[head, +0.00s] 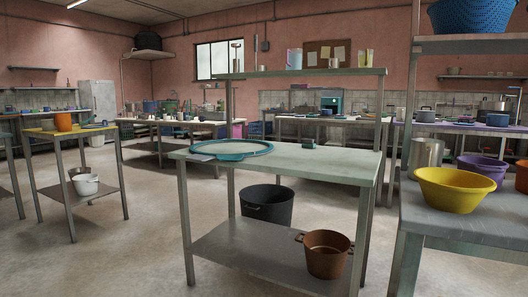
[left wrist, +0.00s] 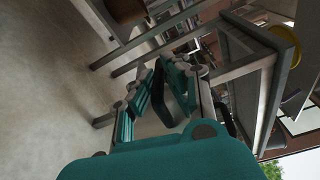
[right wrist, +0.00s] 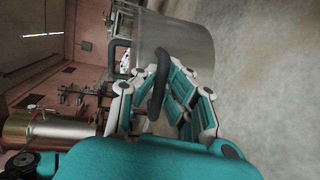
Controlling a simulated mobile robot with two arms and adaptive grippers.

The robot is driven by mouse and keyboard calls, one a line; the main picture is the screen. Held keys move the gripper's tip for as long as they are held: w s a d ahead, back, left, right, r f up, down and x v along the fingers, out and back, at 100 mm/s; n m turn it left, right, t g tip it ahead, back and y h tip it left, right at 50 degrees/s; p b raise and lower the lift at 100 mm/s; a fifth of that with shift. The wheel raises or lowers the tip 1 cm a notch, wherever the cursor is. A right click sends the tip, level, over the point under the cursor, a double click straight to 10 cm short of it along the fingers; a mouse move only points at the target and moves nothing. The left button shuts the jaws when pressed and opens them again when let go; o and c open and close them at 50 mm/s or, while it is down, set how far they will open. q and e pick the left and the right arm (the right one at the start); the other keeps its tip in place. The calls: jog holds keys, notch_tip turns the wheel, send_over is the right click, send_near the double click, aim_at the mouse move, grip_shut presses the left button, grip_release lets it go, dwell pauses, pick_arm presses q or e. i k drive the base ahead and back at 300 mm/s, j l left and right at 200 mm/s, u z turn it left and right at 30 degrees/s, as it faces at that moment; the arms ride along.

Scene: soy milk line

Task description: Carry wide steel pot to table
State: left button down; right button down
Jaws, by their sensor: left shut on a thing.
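The wide steel pot (right wrist: 178,38) shows in the right wrist view as a curved grey metal wall with a dark loop handle (right wrist: 158,78). My right gripper (right wrist: 155,92) has its fingers on either side of this handle. I cannot tell whether they press on it. In the left wrist view my left gripper (left wrist: 160,92) is shut on a dark loop handle (left wrist: 183,92); the pot's body is not clear there. In the head view neither gripper nor this pot shows. A pale green-topped table (head: 320,162) stands ahead with a teal ring-shaped item (head: 232,150) on it.
A grey bench (head: 450,210) at right carries a yellow bowl (head: 455,190). A yellow-topped table (head: 72,131) stands left. Floor between the tables is clear.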

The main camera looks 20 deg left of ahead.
aim_at(288, 153)
jog(key=i+j, duration=0.15)
jog(key=j, duration=0.2)
jog(key=i+j, duration=0.2)
jog(key=j, duration=0.2)
jog(key=i+j, duration=0.15)
jog(key=j, duration=0.2)
jog(key=i+j, duration=0.2)
jog(key=j, duration=0.2)
jog(key=i+j, duration=0.15)
jog(key=j, duration=0.2)
jog(key=i+j, duration=0.2)
jog(key=j, duration=0.2)
